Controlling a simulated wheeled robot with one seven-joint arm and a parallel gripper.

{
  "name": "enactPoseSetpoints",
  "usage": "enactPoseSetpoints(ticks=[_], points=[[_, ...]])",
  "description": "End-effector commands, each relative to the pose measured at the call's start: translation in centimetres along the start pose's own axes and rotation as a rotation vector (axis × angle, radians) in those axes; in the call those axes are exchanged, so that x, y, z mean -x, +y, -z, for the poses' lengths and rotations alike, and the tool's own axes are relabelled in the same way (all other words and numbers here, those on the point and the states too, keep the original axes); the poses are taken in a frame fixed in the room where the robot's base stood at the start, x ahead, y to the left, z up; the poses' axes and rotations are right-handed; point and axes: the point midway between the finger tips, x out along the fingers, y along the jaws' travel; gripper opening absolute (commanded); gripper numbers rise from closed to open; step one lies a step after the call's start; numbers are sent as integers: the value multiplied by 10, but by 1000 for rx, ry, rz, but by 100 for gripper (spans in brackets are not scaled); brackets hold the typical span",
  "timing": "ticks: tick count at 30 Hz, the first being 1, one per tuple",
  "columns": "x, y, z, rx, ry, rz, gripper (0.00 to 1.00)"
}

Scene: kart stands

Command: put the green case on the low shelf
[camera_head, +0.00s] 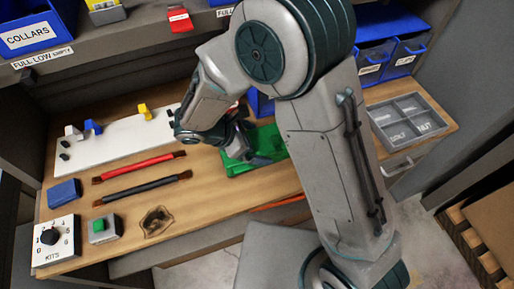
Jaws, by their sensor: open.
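The green case (272,139) lies on the wooden bench, partly hidden behind my arm and gripper. My gripper (258,158) points down at the left part of the case, with its fingers open. The fingers are small and partly hidden, so I cannot tell whether they touch the case or are around any part of it. A shelf edge with labels (42,57) runs along the back above the bench. I cannot tell which surface is the low shelf.
A white board (115,142) with small clips lies left of the case. A red cable (138,167) and a black cable (142,189) lie in front of it. A switch box (57,242) stands front left. A grey divided tray (405,119) sits right, beyond my arm. Blue bins (30,35) stand above.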

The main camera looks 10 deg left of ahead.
Motion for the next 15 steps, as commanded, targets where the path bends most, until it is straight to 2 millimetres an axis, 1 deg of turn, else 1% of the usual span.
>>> enactPoseSetpoints(ticks=[3, 9, 11, 12, 14, 15], points=[[-6, 0, 0, 0, 1, 0, 100], [-6, 0, 0, 0, 1, -1, 100], [-6, 0, 0, -1, 1, -1, 83], [-6, 0, 0, -1, 1, -1, 72], [-6, 0, 0, -1, 1, -1, 56], [-6, 0, 0, -1, 1, -1, 53]])
